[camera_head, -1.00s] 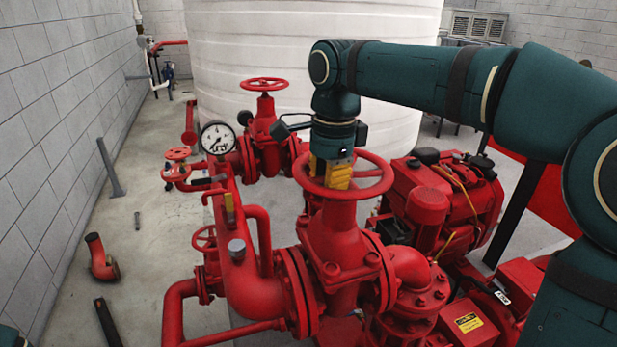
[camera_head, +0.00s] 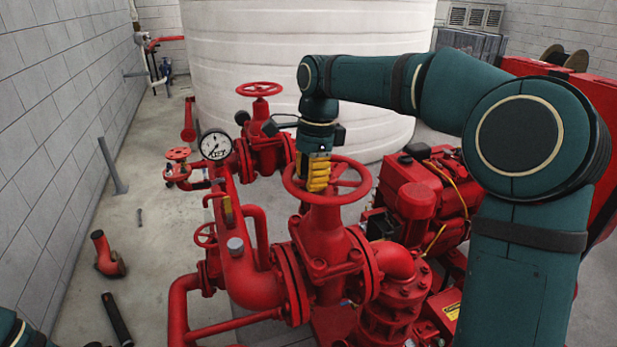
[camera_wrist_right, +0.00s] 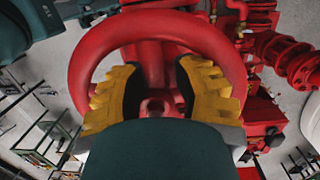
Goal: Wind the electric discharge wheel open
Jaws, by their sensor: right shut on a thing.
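The large red handwheel (camera_head: 342,199) sits on top of the near red valve (camera_head: 322,237), in the middle of the head view. Its thick rim (camera_wrist_right: 85,65) arcs across the right wrist view. My right gripper (camera_head: 318,186) reaches down onto the far-left part of this wheel, its yellow fingers at the rim. In the right wrist view the ribbed yellow fingers of my right gripper (camera_wrist_right: 160,100) stand on both sides of the wheel's inner part, with a gap between them. The exact contact is partly hidden by the fingers and wrist. My left gripper does not show.
A second red handwheel (camera_head: 259,89) stands on a valve behind. A pressure gauge (camera_head: 215,145) and smaller handwheels are at left. A red engine (camera_head: 425,190) is at right, a white tank (camera_head: 250,40) behind.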

